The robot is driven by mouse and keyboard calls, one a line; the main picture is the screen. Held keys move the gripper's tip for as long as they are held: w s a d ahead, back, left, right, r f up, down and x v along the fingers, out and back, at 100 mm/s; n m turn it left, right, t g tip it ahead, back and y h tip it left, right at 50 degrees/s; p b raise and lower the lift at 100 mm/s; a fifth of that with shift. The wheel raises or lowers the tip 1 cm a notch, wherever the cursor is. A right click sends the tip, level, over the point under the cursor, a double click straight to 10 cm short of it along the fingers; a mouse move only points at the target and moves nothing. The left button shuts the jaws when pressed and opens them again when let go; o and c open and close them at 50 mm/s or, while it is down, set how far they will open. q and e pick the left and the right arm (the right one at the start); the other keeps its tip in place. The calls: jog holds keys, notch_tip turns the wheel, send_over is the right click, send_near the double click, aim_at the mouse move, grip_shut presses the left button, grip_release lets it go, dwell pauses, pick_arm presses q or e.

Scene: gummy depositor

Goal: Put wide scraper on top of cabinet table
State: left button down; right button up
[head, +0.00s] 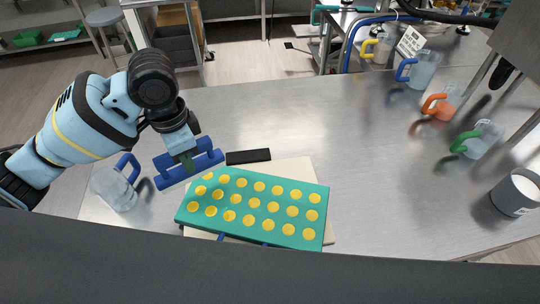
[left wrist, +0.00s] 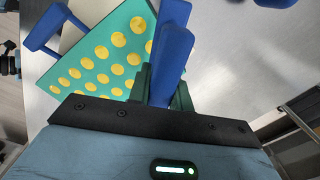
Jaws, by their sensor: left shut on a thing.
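My left gripper (head: 187,160) is shut on the blue wide scraper (head: 205,162) and holds it over the steel table, left of the black block and just beyond the tray's far-left corner. In the left wrist view, the scraper's blue body (left wrist: 172,50) stands between the dark green fingers (left wrist: 163,85). The gripper hides part of the scraper. A cabinet (head: 178,35) with brown panels and a pale frame stands on the floor beyond the table, at the top left; its top is partly cut off. My right gripper is not in view.
A green tray (head: 325,210) of yellow gummies lies on a pale board (head: 305,168), with a black block (head: 248,156) behind. A clear blue-handled jug (head: 115,188) stands left. Several jugs and a grey cup (head: 518,192) line the right. The table's middle (head: 330,120) is clear.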

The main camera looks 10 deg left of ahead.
pick_arm(q)
jog(key=n, duration=0.6)
jog(key=shift+f, duration=0.4)
jog(key=n, duration=0.4)
jog(key=shift+d+f, duration=0.1)
jog(key=shift+f, duration=0.2)
jog(key=shift+w+d, duration=0.1)
